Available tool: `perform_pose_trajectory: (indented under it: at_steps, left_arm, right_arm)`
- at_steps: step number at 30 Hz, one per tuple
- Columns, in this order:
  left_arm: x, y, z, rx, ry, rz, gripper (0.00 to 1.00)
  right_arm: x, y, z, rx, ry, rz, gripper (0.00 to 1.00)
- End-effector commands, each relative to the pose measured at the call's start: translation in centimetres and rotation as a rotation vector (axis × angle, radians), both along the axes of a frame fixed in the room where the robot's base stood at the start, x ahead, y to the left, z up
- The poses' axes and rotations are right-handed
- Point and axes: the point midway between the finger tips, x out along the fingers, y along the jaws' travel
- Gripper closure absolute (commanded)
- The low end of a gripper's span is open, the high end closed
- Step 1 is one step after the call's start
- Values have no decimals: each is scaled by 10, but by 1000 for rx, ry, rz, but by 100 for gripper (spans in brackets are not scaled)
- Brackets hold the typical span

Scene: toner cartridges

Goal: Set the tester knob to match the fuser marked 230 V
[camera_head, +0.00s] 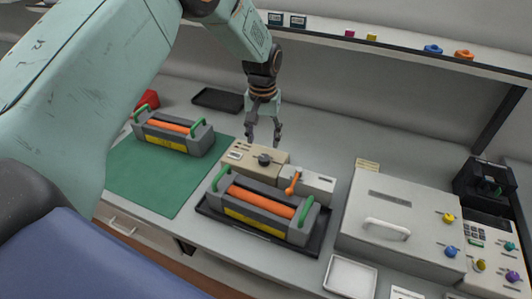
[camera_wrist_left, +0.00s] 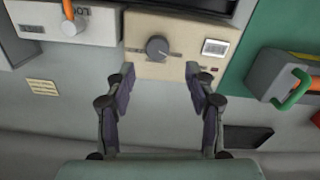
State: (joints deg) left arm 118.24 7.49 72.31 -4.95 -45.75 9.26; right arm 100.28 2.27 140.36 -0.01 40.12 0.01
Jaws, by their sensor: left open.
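The tester is a beige box (camera_head: 240,154) behind the front fuser, with a dark round knob (camera_head: 264,160) on its top. In the left wrist view the knob (camera_wrist_left: 157,48) has a pale pointer line, and a small white label or display (camera_wrist_left: 215,47) is beside it. My left gripper (camera_head: 264,141) is open and empty above and behind the tester, apart from the knob. Its two fingers (camera_wrist_left: 158,85) show in the wrist view. One fuser (camera_head: 258,207) with an orange roller and green handles sits on a black tray; a similar fuser (camera_head: 172,134) is on the green mat. I cannot read their voltage markings. My right gripper is not in view.
A white block with an orange lever (camera_head: 293,181) adjoins the tester's right side. A large grey box with a white handle (camera_head: 388,228) and coloured knobs stands further right. An empty white tray (camera_head: 350,276) is in front. A shelf (camera_head: 400,50) runs along the back.

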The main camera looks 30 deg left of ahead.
Motion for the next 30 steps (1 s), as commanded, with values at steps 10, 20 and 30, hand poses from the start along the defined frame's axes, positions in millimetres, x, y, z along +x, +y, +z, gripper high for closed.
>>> perform_pose_trajectory:
  at_steps: [10,20,30]
  left_arm:
    - [-3,-1,-53,0,3,-2,46]
    - [0,-2,-66,0,1,-3,46]
    - [1,-2,-66,0,1,-3,64]
  right_arm:
    - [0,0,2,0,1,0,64]
    - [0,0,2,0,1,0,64]
    - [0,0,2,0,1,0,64]
